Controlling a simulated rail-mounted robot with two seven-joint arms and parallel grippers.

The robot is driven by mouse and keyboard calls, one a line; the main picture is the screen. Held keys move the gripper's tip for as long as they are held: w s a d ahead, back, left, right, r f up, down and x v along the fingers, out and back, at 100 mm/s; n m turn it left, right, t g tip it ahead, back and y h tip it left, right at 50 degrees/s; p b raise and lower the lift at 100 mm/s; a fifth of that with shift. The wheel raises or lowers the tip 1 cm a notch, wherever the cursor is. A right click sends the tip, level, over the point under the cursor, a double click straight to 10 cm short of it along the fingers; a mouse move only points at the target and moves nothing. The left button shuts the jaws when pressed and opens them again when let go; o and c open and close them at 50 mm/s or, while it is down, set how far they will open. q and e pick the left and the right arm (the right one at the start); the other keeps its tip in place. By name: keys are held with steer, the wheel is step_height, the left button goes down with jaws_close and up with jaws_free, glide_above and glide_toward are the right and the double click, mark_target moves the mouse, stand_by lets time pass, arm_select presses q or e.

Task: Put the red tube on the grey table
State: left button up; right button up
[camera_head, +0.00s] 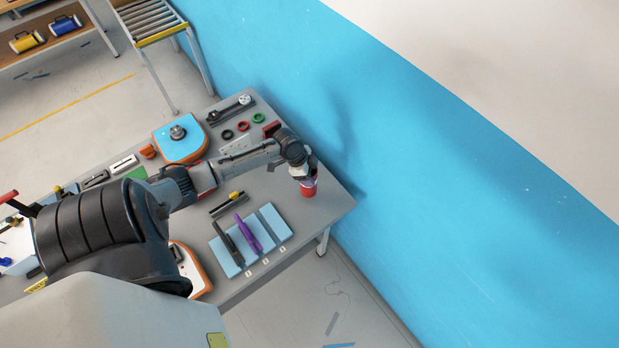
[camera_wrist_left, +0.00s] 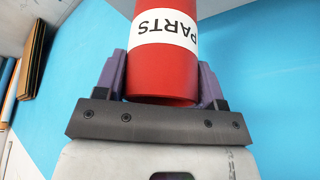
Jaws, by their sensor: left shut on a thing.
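The red tube (camera_head: 308,188) is at the far right end of the grey table (camera_head: 336,203). In the left wrist view the red tube (camera_wrist_left: 162,75) has a white band with the word PARTS, upside down. My left gripper (camera_head: 304,174) is shut on it, with one purple-grey finger on each side of the tube (camera_wrist_left: 163,78). I cannot tell whether the tube touches the tabletop or hangs just above it. My right gripper is not in view.
A light blue slotted board (camera_head: 274,222) with a black and a purple tool lies left of the tube. Black, red and green rings (camera_head: 243,126) and a blue-topped orange unit (camera_head: 180,138) are farther back. A blue wall (camera_head: 420,170) runs close along the table's right side.

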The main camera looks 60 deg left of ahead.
arm_select(q)
steer(key=shift+f, duration=1.9)
steer(key=shift+f, duration=0.2)
steer(key=o, duration=1.1)
steer(key=shift+o, duration=0.2)
steer(key=v, duration=1.1)
steer(key=s+d+f+n+g, duration=0.1)
steer(key=s+d, duration=0.3)
steer(key=d, duration=0.4)
steer(key=s+d+f, duration=0.2)
steer(key=s+d, duration=0.3)
steer(key=d, duration=0.3)
steer(key=s+d+r+n+y, duration=0.1)
steer(key=s+d+r+n, duration=0.1)
steer(key=d, duration=0.3)
steer(key=s+d+r+n+t+y, duration=0.1)
steer(key=s+d+r+n, duration=0.1)
steer(key=s+d+r, duration=0.2)
steer(key=shift+d+r+y, duration=0.3)
steer(key=shift+d+r, duration=0.2)
steer(key=shift+d, duration=0.25)
